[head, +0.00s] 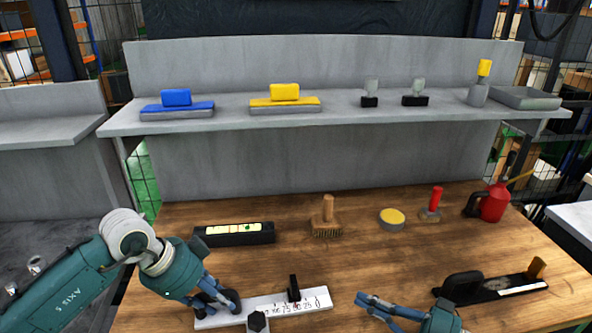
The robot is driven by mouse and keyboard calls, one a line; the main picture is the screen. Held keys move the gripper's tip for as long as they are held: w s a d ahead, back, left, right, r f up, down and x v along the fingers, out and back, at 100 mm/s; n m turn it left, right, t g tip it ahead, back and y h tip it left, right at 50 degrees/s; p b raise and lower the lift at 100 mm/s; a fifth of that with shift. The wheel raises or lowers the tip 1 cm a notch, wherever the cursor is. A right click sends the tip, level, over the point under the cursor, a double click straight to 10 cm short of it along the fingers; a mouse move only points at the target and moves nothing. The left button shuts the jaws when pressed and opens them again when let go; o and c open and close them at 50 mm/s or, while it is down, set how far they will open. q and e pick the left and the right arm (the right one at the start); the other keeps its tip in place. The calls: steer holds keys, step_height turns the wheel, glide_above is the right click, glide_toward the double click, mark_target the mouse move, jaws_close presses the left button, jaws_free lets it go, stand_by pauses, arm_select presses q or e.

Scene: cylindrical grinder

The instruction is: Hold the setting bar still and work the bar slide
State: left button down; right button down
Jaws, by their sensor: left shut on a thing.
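The setting bar (272,302) is a white bar with black scale numbers, lying on the wooden bench at the front. The bar slide (293,290) is a dark upright piece on the bar, right of its middle. My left gripper (215,305) is shut on the left end of the bar; its fingers hide part of that end. My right gripper (364,302) is to the right of the bar, apart from it and from the slide. Its fingers point left, look parted, and hold nothing visible.
A dark knob (257,321) stands at the bar's front edge. Behind lie a black case (236,238), a brush (326,226), a yellow-topped tin (392,219), a red-handled tool (432,205) and a red can (493,203). A black fixture (492,289) lies right of my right gripper.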

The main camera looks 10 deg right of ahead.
arm_select(q)
steer(key=c, duration=1.2)
jaws_free()
steer(key=v, duration=1.2)
steer(key=shift+f, duration=0.1)
